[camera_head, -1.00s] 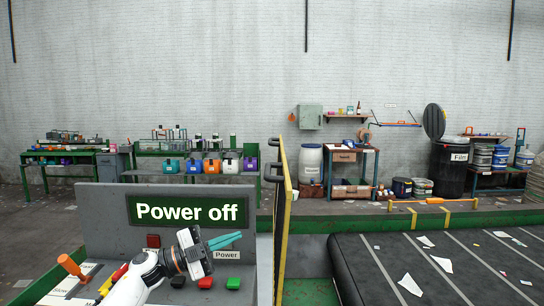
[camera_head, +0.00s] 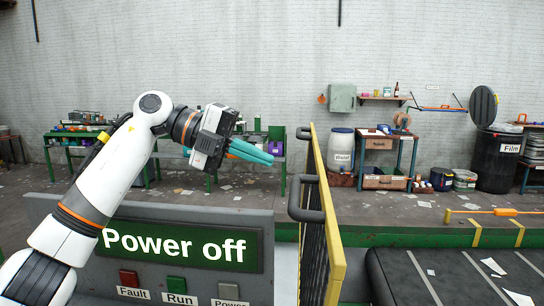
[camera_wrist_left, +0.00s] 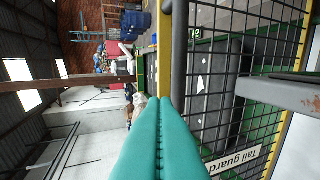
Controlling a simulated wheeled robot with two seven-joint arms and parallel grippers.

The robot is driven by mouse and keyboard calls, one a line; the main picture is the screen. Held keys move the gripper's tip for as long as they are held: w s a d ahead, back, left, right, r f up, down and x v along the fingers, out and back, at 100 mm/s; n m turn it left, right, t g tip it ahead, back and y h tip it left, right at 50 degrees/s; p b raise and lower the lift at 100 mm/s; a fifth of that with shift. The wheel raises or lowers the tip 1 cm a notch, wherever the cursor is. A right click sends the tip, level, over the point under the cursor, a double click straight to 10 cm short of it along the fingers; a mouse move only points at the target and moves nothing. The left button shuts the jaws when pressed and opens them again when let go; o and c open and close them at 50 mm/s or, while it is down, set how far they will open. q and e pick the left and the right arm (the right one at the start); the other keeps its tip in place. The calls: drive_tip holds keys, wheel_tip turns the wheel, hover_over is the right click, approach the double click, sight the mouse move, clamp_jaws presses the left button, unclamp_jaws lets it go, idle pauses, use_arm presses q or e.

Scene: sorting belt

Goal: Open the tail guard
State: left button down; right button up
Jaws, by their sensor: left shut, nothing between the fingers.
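The tail guard (camera_head: 338,255) is a dark mesh panel in a yellow frame, seen nearly edge-on right of the control panel in the head view. Black bar handles (camera_head: 306,212) stick out from its left side. In the wrist view the guard's mesh (camera_wrist_left: 275,60) fills the right side, with a white "Tail guard" label (camera_wrist_left: 233,160). My left gripper (camera_head: 270,158) has teal fingers, shut and empty, raised above the control panel and pointing right, left of the guard's handles. Its fingers also show in the wrist view (camera_wrist_left: 158,103). My right gripper is out of view.
The control panel (camera_head: 60,210) stands at front left, its screen reading "Power off" (camera_head: 178,246), with Fault, Run and Power labels below. The dark belt (camera_head: 390,275) with paper scraps lies right of the guard. Benches and bins stand along the back wall.

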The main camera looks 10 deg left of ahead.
sight(321, 181)
use_arm(q)
drive_tip(key=p+x, duration=0.2)
drive_tip(key=x, duration=0.6)
drive_tip(key=shift+s+d, duration=0.2)
drive_tip(key=d+p, duration=0.1)
drive_tip(key=d, duration=0.6)
drive_tip(key=shift+f, duration=0.15)
drive_tip(key=shift+a, duration=0.15)
